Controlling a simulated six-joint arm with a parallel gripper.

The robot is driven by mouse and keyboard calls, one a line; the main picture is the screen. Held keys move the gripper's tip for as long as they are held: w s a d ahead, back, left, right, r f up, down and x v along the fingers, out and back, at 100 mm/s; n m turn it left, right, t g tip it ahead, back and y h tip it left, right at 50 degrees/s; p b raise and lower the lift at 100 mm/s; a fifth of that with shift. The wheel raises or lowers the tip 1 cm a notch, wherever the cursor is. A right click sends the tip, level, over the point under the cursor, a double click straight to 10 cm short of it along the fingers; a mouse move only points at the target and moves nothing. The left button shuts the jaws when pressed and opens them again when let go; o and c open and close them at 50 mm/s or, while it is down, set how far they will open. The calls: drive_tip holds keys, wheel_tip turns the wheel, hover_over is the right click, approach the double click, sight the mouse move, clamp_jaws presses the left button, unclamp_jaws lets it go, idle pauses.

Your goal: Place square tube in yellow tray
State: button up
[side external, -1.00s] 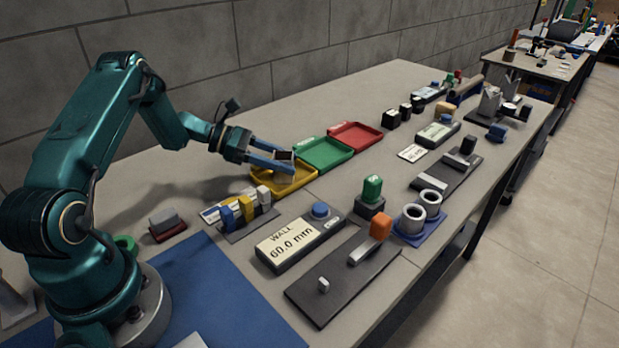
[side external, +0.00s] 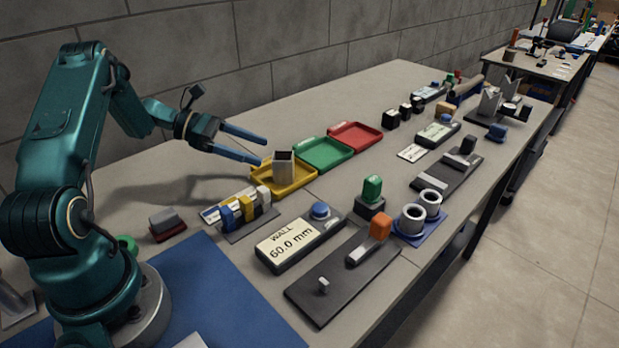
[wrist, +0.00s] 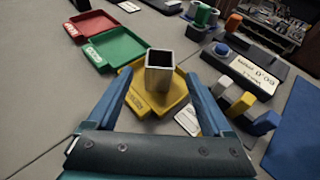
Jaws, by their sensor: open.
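The square tube (side external: 284,167) is a short grey metal piece with an open top. It stands upright in the yellow tray (side external: 265,188), and it also shows in the wrist view (wrist: 159,75) inside that tray (wrist: 140,101). My gripper (side external: 262,150) is open and empty, with its blue fingers apart. It is back to the left of the tube and clear of it in the side view. In the wrist view my gripper (wrist: 158,85) has one finger on each side of the tube's line, with the tube beyond the tips.
A green tray (side external: 323,153) and a red tray (side external: 355,137) lie beyond the yellow one. A holder with coloured clips (side external: 245,215) and a display reading 60.0 mm (side external: 297,243) stand nearer.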

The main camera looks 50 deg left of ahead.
drive_tip(key=s+d+r+m+g+y, duration=0.1)
drive_tip(key=s+d+r+m+g, duration=0.25)
drive_tip(key=d+m, duration=0.3)
drive_tip(key=s+d+r+m+g+y, duration=0.1)
drive_tip(key=s+d+r+m+g, duration=0.15)
drive_tip(key=d+r+m, duration=0.35)
drive_tip(key=s+d+m+t+y, duration=0.1)
drive_tip(key=s+d+m+y, duration=0.1)
drive_tip(key=s+m, duration=0.4)
drive_tip(key=s+d+r+m+t+y, duration=0.1)
drive_tip(key=s+d+m+y, duration=0.2)
drive_tip(key=s+m+y, duration=0.2)
drive_tip(key=s+m, duration=0.1)
drive_tip(key=m, duration=0.2)
drive_tip(key=shift+s+d+r, duration=0.15)
drive_tip(key=shift+s+d, duration=0.15)
